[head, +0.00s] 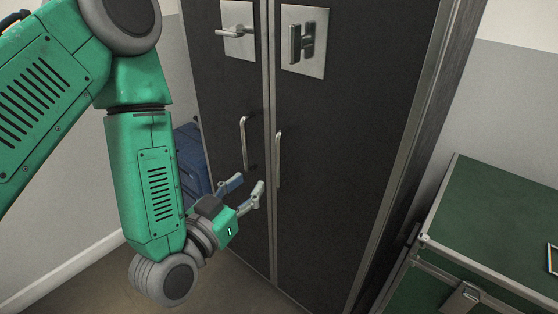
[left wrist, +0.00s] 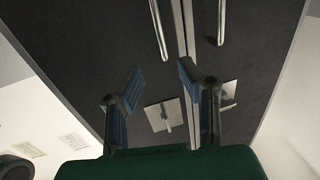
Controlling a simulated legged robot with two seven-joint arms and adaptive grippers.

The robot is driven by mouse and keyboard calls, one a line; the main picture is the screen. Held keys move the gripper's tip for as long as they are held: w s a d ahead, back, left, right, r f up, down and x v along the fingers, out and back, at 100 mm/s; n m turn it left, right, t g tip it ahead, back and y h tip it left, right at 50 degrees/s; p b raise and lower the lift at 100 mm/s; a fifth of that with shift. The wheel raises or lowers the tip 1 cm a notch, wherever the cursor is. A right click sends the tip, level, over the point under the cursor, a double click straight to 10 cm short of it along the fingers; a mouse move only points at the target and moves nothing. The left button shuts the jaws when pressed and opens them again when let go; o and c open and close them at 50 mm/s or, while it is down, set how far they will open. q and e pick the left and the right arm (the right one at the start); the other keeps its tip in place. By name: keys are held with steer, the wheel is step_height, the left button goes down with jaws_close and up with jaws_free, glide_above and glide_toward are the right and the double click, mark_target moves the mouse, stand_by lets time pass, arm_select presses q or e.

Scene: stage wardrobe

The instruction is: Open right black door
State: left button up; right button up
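The right black door (head: 340,120) of a tall cabinet is closed, with a vertical metal bar handle (head: 278,160) near its left edge. My left gripper (head: 247,187) is open and empty, in front of the doors and low near the handles. In the left wrist view the picture is upside down; the right door's handle (left wrist: 158,28) appears beyond the open fingers (left wrist: 160,80), apart from them. My right gripper is not in view.
A green trunk (head: 490,220) with metal edges stands right of the cabinet. A blue case (head: 190,155) is behind my left arm, by the cabinet's left side. The left door's plate carries a lever (head: 232,31). Some floor shows before the cabinet.

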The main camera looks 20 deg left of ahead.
mark_target(277, 154)
arm_select(q)
steer(key=w, duration=0.4)
steer(key=w+d+b, duration=0.1)
steer(key=w, duration=0.3)
steer(key=w+d, duration=0.1)
steer(key=w, duration=0.4)
jaws_close()
